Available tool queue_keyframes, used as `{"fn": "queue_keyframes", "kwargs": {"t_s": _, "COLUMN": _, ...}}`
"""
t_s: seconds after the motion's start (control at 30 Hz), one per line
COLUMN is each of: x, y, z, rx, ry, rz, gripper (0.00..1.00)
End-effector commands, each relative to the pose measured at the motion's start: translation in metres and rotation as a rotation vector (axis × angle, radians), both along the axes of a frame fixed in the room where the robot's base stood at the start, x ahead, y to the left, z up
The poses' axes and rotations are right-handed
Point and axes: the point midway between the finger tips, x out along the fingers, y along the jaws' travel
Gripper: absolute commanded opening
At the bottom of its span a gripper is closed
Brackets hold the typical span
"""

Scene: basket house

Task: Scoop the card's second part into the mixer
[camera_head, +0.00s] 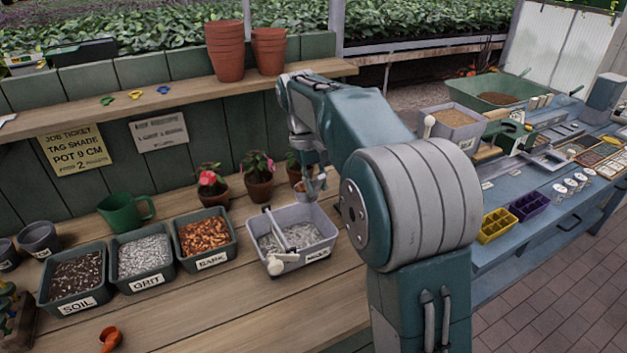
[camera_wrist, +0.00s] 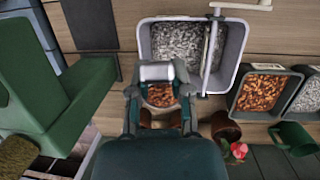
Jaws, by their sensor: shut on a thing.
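My gripper (camera_head: 316,186) is shut on a small scoop (camera_wrist: 160,72), mostly hidden by the fingers. Brown bark-like chips (camera_wrist: 161,96) show in it in the wrist view. The gripper is just beyond the mixer's back rim, not over its middle. The mixer (camera_head: 275,265) is a pale grey tub with a white bar across it and grey grit (camera_head: 308,235) inside; it also shows in the wrist view (camera_wrist: 146,40). The bark bin (camera_head: 213,262) stands left of it. A card (camera_head: 158,131) on the back wall has text too small to read.
The grit bin (camera_head: 145,255) and soil bin (camera_head: 75,278) stand further left. A green mug (camera_head: 122,212) and potted flowers (camera_head: 258,178) stand behind. An orange scoop (camera_head: 110,339) lies in front. The front bench is mostly clear. A job ticket (camera_head: 75,150) hangs on the wall.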

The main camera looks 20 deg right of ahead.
Motion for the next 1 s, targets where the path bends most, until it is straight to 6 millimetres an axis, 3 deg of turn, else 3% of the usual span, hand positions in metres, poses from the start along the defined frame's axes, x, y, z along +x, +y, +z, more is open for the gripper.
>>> {"fn": "queue_keyframes", "kwargs": {"t_s": 0.5, "x": -0.008, "y": 0.026, "z": -0.037, "rx": -0.524, "ry": -0.104, "rz": 0.118, "gripper": 0.0}}
{"fn": "queue_keyframes", "kwargs": {"t_s": 1.0, "x": -0.015, "y": 0.039, "z": -0.056, "rx": -0.991, "ry": -0.198, "rz": 0.21, "gripper": 0.0}}
